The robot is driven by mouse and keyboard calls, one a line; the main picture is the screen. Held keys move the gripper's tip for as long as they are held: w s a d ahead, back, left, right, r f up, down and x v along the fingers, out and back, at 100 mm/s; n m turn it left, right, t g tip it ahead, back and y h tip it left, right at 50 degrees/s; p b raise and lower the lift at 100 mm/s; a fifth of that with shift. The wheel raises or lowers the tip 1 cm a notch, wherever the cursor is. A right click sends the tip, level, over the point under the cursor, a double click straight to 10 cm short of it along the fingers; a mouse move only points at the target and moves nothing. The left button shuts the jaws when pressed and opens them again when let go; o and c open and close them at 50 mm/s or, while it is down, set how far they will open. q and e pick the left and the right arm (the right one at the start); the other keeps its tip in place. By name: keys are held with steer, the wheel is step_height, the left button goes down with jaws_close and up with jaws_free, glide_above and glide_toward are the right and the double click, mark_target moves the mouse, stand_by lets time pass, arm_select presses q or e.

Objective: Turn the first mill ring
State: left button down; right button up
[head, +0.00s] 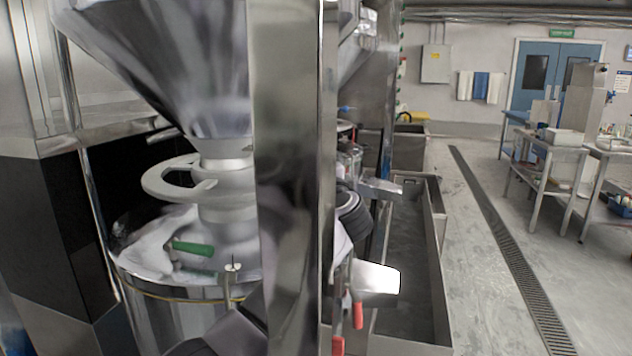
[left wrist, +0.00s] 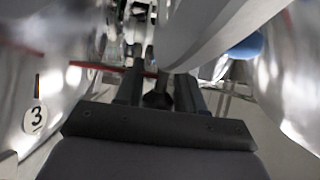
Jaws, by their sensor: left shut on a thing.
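The pale metal mill ring (head: 170,180) sits around the neck under the steel hopper cone, above a round drum, in the head view. In the left wrist view, my left gripper (left wrist: 158,88) is shut on a small dark peg-like part (left wrist: 158,99) between its black fingers. A large pale grey curved surface (left wrist: 225,35) passes just above and right of the fingers; I cannot tell whether it is the ring. In the head view, a dark arm part of mine shows at the bottom, but the fingertips are hidden. My right gripper is in neither view.
A steel post (head: 290,150) stands right of the ring and hides part of it. A green handle (head: 192,248) lies low on the drum top. A trough (head: 405,270) and red-tipped levers are to the right. The aisle floor is clear.

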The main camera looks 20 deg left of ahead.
arm_select(q)
steer(key=shift+w+a+b, duration=0.25)
steer(key=shift+w+b, duration=0.15)
steer(key=shift+w, duration=0.6)
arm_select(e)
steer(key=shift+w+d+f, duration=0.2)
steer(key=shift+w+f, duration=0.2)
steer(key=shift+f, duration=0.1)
arm_select(q)
steer(key=shift+w+r, duration=0.1)
steer(key=c, duration=0.8)
jaws_free()
steer(key=shift+a, duration=0.1)
